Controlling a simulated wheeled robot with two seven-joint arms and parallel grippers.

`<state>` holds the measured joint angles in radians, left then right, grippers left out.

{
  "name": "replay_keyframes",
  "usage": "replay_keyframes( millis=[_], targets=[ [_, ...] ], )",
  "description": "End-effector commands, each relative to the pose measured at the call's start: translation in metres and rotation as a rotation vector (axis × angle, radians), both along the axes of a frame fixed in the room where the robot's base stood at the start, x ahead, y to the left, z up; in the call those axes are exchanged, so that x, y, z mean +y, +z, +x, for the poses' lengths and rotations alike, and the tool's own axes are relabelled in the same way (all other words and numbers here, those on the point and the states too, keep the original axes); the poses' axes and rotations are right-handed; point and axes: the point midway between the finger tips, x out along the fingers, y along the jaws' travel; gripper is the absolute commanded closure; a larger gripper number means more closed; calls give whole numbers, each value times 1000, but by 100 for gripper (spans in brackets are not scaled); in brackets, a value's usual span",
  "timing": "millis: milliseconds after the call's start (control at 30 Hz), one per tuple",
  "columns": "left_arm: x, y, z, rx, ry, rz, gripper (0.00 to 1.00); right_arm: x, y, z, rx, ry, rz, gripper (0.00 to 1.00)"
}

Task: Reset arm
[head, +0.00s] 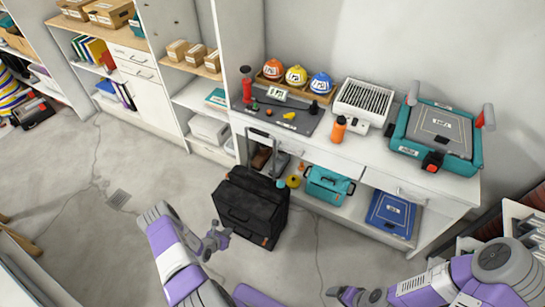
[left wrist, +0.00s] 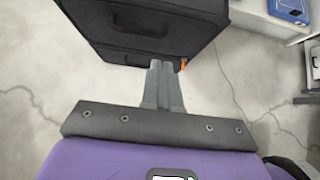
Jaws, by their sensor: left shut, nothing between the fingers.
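My left gripper (head: 222,232) is at the lower middle of the head view, in front of a black suitcase (head: 240,212). In the left wrist view its two grey fingers (left wrist: 162,68) are together with nothing between them, and they overlap the lower edge of the suitcase (left wrist: 120,45) in the picture. Whether they touch it I cannot tell. My right arm comes in from the lower right, and its gripper (head: 345,294) is near the bottom edge over the floor. Its fingers are too small to judge.
A white workbench (head: 345,148) runs along the wall with helmets, an orange bottle (head: 338,129) and a teal case (head: 437,135) on it. A teal toolbox (head: 328,186) and a blue box (head: 390,214) are on its lower shelf. Shelving stands left. Open concrete floor lies left and front.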

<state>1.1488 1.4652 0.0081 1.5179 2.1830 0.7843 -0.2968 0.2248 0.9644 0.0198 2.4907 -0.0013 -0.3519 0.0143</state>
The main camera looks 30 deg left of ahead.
Motion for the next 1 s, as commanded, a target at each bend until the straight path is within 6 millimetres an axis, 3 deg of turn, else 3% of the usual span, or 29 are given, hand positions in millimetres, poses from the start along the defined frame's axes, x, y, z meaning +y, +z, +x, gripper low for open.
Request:
replay_keyframes(
  millis=[133,233,367,400,500,600,800,1000],
  targets=[
    [-4,0,1,2,-14,-3,100,0,0,0,0,0,0,13],
    [-27,5,8,14,-104,-22,100,0,0,0,0,0,0,13],
    [-96,22,14,61,-393,-63,100,0,0,0,0,0,0,13],
    [-122,30,11,82,-510,-69,100,0,0,0,0,0,0,13],
    [-179,50,-6,135,-817,-60,100,0,0,0,0,0,0,13],
    [-220,69,-31,178,-1116,-11,100,0,0,0,0,0,0,13],
    [-261,105,-77,203,-1677,207,100,0,0,0,0,0,0,13],
    [-279,141,-95,96,-2149,565,100,0,0,0,0,0,0,13]
  ],
)
